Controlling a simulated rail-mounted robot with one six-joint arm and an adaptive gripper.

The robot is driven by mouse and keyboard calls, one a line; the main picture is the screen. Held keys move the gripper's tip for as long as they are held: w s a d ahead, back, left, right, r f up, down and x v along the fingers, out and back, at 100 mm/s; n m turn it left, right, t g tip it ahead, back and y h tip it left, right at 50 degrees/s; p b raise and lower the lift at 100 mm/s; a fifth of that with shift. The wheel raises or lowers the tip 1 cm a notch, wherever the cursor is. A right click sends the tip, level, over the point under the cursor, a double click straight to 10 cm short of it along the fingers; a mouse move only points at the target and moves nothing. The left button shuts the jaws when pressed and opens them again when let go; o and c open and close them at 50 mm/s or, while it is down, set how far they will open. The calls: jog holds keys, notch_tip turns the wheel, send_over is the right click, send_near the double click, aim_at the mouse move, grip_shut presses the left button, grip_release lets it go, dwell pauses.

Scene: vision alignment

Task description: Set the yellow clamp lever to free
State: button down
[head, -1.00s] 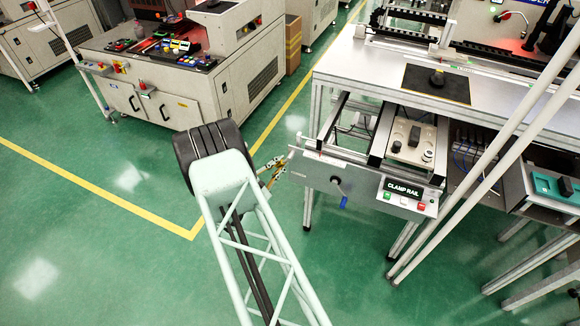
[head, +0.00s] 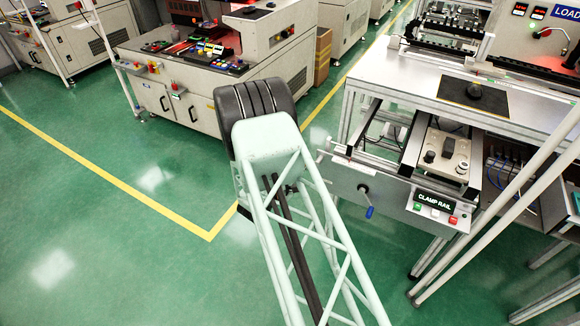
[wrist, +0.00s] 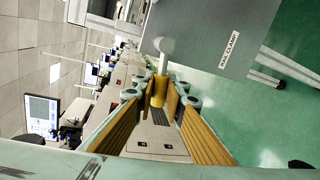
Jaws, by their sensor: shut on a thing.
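In the wrist view my gripper (wrist: 159,98) has its orange-padded fingers closed in around the yellow grip of the clamp lever (wrist: 163,72). The lever's pale round pivot (wrist: 164,45) shows beyond the fingertips, beside the left edge of a grey panel (wrist: 225,40) marked "RAIL CLAMP". The fingers partly hide the yellow grip. In the head view my own arm hides the gripper and the lever. I cannot read a free or locked mark at the lever.
In the head view the bench (head: 400,90) carries a front plate with a blue-handled crank (head: 369,211) and a "CLAMP RAIL" sign (head: 435,202) with buttons. Pale slanted posts (head: 500,215) stand at the right. Green floor (head: 110,240) is clear at the left.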

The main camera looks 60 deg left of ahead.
jog(key=shift+r+m+b, duration=0.5)
jog(key=shift+m+b, duration=0.15)
jog(key=shift+m, duration=0.15)
jog(key=shift+r, duration=0.1)
jog(key=c, duration=2.6)
grip_release()
jog(key=shift+c, duration=0.2)
jog(key=shift+s, duration=0.15)
jog(key=v, duration=1.1)
jog(key=shift+s+d, duration=0.2)
jog(key=shift+d, duration=0.15)
jog(key=shift+r, duration=0.1)
